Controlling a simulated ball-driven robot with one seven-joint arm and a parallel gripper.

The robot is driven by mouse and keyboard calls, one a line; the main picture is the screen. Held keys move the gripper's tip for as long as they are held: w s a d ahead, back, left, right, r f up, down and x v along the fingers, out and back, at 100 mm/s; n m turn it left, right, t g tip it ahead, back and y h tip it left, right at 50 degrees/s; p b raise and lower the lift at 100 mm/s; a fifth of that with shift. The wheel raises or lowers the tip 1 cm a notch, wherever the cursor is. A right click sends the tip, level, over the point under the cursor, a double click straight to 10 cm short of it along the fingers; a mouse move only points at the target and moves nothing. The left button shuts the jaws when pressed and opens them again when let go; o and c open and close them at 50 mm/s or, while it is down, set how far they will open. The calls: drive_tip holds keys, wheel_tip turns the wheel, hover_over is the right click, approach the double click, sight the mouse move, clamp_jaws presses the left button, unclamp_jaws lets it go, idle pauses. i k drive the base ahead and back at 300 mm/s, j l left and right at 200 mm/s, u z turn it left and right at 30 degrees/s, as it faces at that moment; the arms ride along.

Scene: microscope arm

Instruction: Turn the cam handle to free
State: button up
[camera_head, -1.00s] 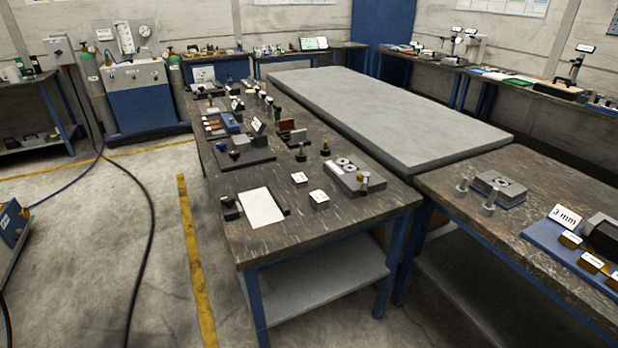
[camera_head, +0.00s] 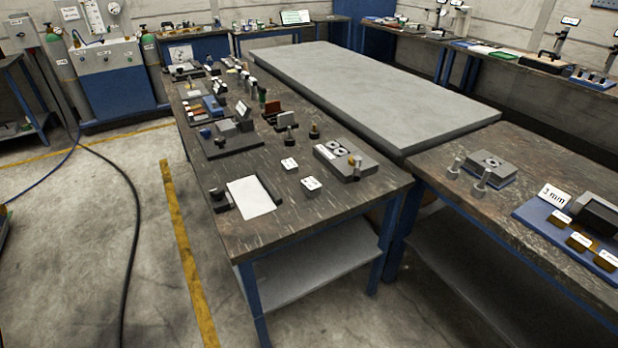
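My gripper is not in view. I cannot pick out a cam handle for certain. A grey block fixture (camera_head: 328,155) with two round discs on top and a small dark upright part (camera_head: 357,168) at its front right corner stands near the right edge of the dark workbench (camera_head: 290,235). On the right-hand bench a smaller grey block (camera_head: 493,165) sits on a blue base, with two grey posts (camera_head: 481,186) beside it. The labels on these are too small to read.
A white sheet (camera_head: 251,197) lies on the workbench near two small labelled blocks (camera_head: 311,186). Small devices crowd its far half. A bare grey table (camera_head: 370,90) stands behind. A blue tray (camera_head: 550,232) has a "3 mm" sign. A hose (camera_head: 132,220) crosses the open floor at left.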

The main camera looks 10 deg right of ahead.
sight(355, 160)
drive_tip(key=i+l, duration=0.25)
drive_tip(key=i, duration=0.25)
drive_tip(key=i+l+z, duration=0.1)
drive_tip(key=i+l, duration=0.2)
drive_tip(key=i, duration=0.2)
